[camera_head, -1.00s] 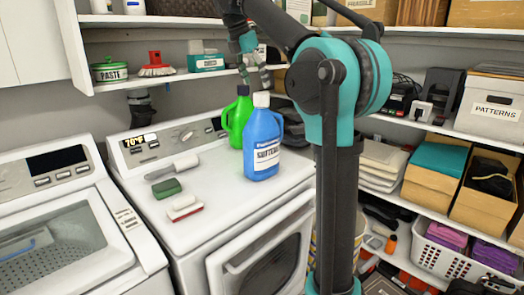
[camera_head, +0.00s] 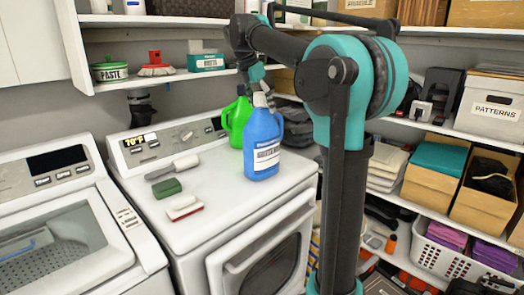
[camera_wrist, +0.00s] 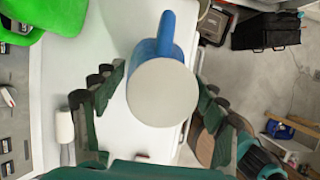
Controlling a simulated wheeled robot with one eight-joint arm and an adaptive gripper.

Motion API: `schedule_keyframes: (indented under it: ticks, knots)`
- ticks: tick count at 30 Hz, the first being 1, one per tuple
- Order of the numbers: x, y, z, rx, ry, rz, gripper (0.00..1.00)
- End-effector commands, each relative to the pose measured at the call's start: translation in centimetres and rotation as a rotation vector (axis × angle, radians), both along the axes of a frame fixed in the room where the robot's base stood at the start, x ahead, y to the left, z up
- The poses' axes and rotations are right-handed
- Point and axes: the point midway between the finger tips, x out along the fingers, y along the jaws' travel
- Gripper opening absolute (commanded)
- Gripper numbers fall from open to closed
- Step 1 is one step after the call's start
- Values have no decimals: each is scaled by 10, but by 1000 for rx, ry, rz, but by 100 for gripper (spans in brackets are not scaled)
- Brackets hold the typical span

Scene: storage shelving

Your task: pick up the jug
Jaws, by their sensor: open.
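A blue jug (camera_head: 262,140) with a pale label and white cap stands upright on the white washer top. A green jug (camera_head: 237,122) stands just behind it to the left. My gripper (camera_head: 264,92) is open, right above the blue jug's top and partly in front of its cap. In the wrist view, the blue jug's round white cap (camera_wrist: 162,92) and blue handle (camera_wrist: 165,35) show from above, between my two spread fingers (camera_wrist: 160,108). No contact is visible. The green jug (camera_wrist: 62,15) also shows at the top left of the wrist view.
A green sponge (camera_head: 166,188), a brush (camera_head: 184,207) and a grey-white scoop-like tool (camera_head: 174,166) lie on the washer (camera_head: 215,215). A shelf (camera_head: 175,77) with a paste tin and boxes runs behind. Shelving with bins stands at the right.

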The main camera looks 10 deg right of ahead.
Motion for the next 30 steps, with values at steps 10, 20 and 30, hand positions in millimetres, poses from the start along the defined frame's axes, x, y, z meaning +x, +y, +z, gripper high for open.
schedule_keyframes:
  ticks: [10, 20, 30]
  knots:
    - [0, 0, 0, 0, 0, 0, 39]
    - [0, 0, 1, 0, 0, 0, 0]
    - [-1, 0, 2, -1, 0, 1, 0]
